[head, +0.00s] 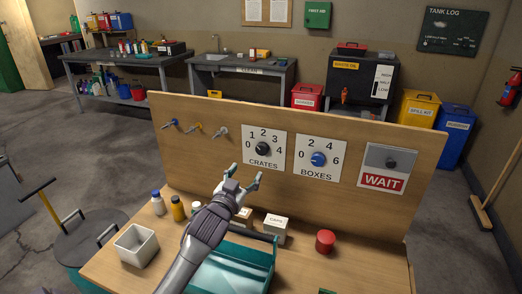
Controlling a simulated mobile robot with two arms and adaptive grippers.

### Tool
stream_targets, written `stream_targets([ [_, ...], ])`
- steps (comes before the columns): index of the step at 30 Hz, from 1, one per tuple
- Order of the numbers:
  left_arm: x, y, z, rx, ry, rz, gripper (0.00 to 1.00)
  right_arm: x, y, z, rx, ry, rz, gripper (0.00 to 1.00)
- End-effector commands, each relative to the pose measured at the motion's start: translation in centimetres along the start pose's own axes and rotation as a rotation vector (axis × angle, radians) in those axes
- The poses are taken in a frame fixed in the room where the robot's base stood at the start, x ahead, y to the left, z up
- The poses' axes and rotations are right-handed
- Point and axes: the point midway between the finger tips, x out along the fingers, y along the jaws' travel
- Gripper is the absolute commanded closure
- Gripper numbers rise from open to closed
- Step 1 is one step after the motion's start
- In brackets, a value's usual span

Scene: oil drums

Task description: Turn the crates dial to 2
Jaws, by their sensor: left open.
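The crates dial (263,149) is a black knob on a white plate marked 0 to 4, on the upright wooden panel. Its pointer is too small to read. My left gripper (246,174) is open and empty, just below and left of the crates dial, with its fingers pointing up towards the panel. It appears apart from the knob. My right gripper is not in view.
The blue boxes dial (318,159) and a grey plate with a red WAIT sign (383,181) are to the right on the panel. Several valves or hooks (194,130) are at left. Below stand bottles (178,208), a white bin (136,245), a teal tray (230,268), a white carton (275,228) and a red can (325,241).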

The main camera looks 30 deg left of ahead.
Motion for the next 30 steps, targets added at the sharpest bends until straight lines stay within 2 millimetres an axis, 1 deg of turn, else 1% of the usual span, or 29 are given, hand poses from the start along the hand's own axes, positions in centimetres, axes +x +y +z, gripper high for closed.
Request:
stream_targets([
  [1,1.0,-0.1,-0.4,0.000,0.000,-0.001,0.33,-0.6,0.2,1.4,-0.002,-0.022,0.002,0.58],
  [3,2.5,-0.1,-0.4,0.000,0.001,-0.001,0.33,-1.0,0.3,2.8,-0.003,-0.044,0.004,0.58],
  [6,4.7,-0.1,-0.4,0.000,0.000,-0.001,0.33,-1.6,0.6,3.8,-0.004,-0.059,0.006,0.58],
  [8,5.9,-0.1,-0.3,-0.001,-0.001,-0.001,0.33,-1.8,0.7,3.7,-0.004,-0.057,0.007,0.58],
  [10,7.3,-0.1,-0.3,-0.001,-0.001,-0.001,0.33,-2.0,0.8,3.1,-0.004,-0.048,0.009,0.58],
  [15,9.9,-0.1,-0.2,0.000,-0.002,-0.001,0.33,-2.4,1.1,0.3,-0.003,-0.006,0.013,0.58],
  [17,10.5,0.0,-0.1,0.000,-0.001,-0.001,0.33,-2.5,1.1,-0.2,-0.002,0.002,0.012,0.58],
  [20,11.3,0.0,-0.1,0.000,-0.002,0.000,0.33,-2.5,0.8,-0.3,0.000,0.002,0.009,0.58],
  [24,11.8,0.0,0.0,0.000,-0.001,0.001,0.33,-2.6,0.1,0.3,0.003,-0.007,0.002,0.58],
  [30,11.8,0.1,0.0,0.000,-0.001,0.001,0.33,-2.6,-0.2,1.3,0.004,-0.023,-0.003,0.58],
])
